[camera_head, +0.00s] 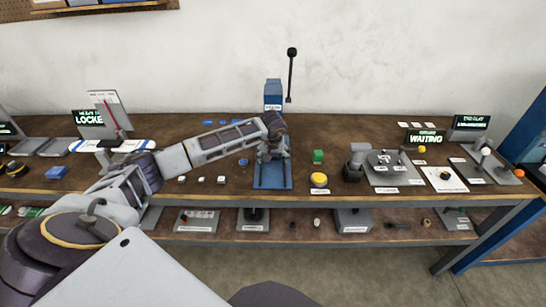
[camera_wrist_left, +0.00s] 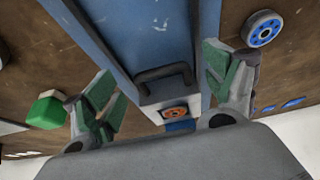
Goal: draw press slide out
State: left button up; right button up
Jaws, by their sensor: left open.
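The blue press (camera_head: 273,95) stands at the middle of the bench against the wall, with a raised black lever ending in a ball. Its blue base (camera_head: 272,183) reaches toward the bench's front edge. In the left wrist view, a dark slide handle (camera_wrist_left: 163,80) sits on a grey slide in the blue base, beside an orange ring (camera_wrist_left: 174,113) on a pale plate. My left gripper (camera_head: 271,150) is over the base, in front of the press column. In the left wrist view its fingers (camera_wrist_left: 160,68) are apart on either side of the handle, with nothing between them gripped.
A grey panel device (camera_head: 393,168) and a WAITING sign (camera_head: 427,138) are farther right. Small white blocks (camera_head: 202,179) lie left. A lower shelf (camera_head: 300,222) holds several devices.

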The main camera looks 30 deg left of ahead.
pick_arm(q)
jog(key=c, duration=1.2)
jog(key=shift+s, duration=0.1)
grip_shut()
pick_arm(e)
jog(key=shift+a, duration=0.2)
